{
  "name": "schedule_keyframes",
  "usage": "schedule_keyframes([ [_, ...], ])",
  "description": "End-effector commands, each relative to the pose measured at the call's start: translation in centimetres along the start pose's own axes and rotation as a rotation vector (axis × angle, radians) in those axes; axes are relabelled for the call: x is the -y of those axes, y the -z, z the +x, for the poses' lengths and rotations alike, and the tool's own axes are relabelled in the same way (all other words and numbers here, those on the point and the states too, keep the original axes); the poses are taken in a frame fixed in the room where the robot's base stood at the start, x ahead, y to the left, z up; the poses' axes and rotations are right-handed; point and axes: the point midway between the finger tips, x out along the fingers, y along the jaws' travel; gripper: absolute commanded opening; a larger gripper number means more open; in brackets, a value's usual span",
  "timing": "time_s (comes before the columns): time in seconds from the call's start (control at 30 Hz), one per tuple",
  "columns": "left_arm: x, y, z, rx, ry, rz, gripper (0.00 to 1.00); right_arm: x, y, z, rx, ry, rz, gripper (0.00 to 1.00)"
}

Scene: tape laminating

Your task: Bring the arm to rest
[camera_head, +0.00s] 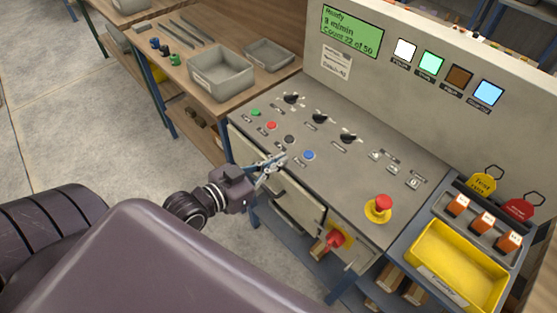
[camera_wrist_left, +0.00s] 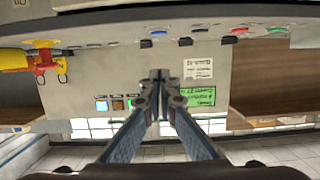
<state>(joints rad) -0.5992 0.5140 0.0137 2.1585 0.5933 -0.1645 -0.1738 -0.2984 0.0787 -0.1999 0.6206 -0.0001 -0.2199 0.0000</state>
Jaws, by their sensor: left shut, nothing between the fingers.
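My left gripper (camera_head: 274,163) is shut and empty, at the front edge of the control panel (camera_head: 345,172), near the black and blue buttons. In the left wrist view its fingertips (camera_wrist_left: 160,76) are together, with nothing between them. That view looks at the machine upside down. The blue button (camera_head: 308,155), red button (camera_head: 271,125) and green button (camera_head: 255,112) show on the panel. The display (camera_head: 351,31) reads Ready, 9 m/min, Count 22 of 50. Of the lamps beside it, white, green and blue look bright and the brown one looks dim. My right gripper is not in view.
A red emergency stop (camera_head: 382,203) stands up from the panel's right part. A red switch on yellow (camera_head: 335,239) sticks out of the front. A yellow tray (camera_head: 452,272) lies at the right. A wooden bench (camera_head: 182,62) with grey bins stands behind left. Floor at left is open.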

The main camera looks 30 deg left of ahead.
Motion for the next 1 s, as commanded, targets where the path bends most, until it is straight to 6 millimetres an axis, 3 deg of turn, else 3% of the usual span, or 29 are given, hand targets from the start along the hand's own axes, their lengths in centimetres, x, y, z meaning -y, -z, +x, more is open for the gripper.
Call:
schedule_keyframes([
  [0.47,-0.8,-0.8,0.0,0.038,-0.009,0.000,0.00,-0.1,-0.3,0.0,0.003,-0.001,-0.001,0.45],
  [0.67,-4.6,-5.2,-0.9,0.273,-0.038,0.004,0.00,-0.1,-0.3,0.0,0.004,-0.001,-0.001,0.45],
  [0.8,-6.7,-8.8,-3.0,0.492,-0.027,0.004,0.00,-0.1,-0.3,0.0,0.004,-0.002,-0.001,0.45],
  [1.0,-8.1,-12.0,-7.2,0.751,0.025,-0.014,0.00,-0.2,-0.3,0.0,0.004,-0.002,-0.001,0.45],
])
